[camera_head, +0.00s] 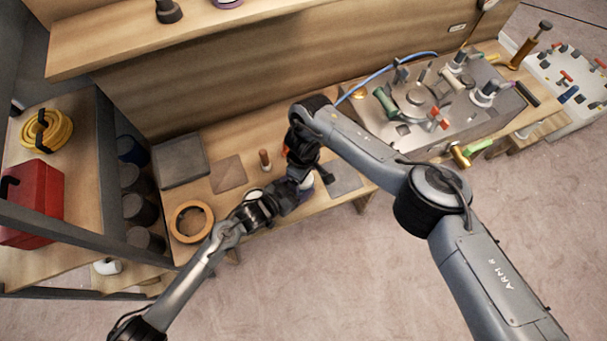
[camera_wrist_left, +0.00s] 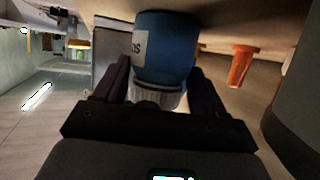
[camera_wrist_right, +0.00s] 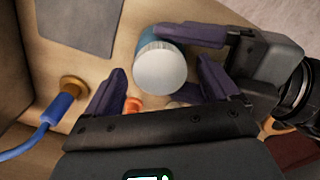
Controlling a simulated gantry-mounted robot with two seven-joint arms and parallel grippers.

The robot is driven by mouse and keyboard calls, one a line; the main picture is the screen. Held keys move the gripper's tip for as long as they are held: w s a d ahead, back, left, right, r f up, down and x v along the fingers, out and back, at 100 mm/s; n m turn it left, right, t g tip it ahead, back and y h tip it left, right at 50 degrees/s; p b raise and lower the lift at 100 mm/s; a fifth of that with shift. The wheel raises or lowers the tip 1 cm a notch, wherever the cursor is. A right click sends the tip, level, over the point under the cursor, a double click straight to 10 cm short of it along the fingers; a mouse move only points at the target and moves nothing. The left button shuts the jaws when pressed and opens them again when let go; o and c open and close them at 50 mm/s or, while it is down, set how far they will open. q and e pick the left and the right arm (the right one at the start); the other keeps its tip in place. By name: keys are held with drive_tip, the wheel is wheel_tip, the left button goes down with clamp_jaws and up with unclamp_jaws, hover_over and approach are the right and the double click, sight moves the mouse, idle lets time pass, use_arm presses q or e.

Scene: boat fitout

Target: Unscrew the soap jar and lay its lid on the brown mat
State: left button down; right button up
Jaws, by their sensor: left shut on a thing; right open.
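The soap jar (camera_wrist_left: 165,45) is blue with a pale label in the left wrist view, and its ribbed whitish lid (camera_wrist_left: 155,97) is on it. My left gripper (camera_wrist_left: 160,80) is shut on the jar, one finger on each side. In the right wrist view the round white lid (camera_wrist_right: 161,68) faces the camera. My right gripper (camera_wrist_right: 160,88) is open around the lid, with a visible gap on its left side. In the head view my left gripper (camera_head: 298,184) and right gripper (camera_head: 307,168) meet at the bench's front, largely hiding the jar. The brown mat (camera_head: 229,174) lies bare to their left.
A grey mat (camera_head: 342,179) lies right of the grippers. A brown-topped peg (camera_head: 265,160) stands between the brown mat and the grippers. A wooden ring (camera_head: 191,222) and a grey slab (camera_head: 180,160) are further left. A blue hose (camera_head: 385,69) runs behind my right arm to a cluttered panel.

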wheel_tip(320, 180, up, 4)
drive_tip(key=shift+f, duration=0.15)
drive_tip(key=shift+r, duration=0.35)
drive_tip(key=shift+c, duration=1.4)
drive_tip(key=r+m, duration=0.1)
drive_tip(key=m, duration=0.2)
drive_tip(key=shift+w+r, duration=0.1)
drive_tip(key=shift+r, duration=0.3)
drive_tip(key=m, duration=0.1)
drive_tip(key=r+m, duration=0.1)
drive_tip(key=m, duration=0.1)
drive_tip(key=shift+f+m, duration=0.2)
drive_tip(key=shift+m, duration=0.1)
drive_tip(key=shift+f, duration=3.55)
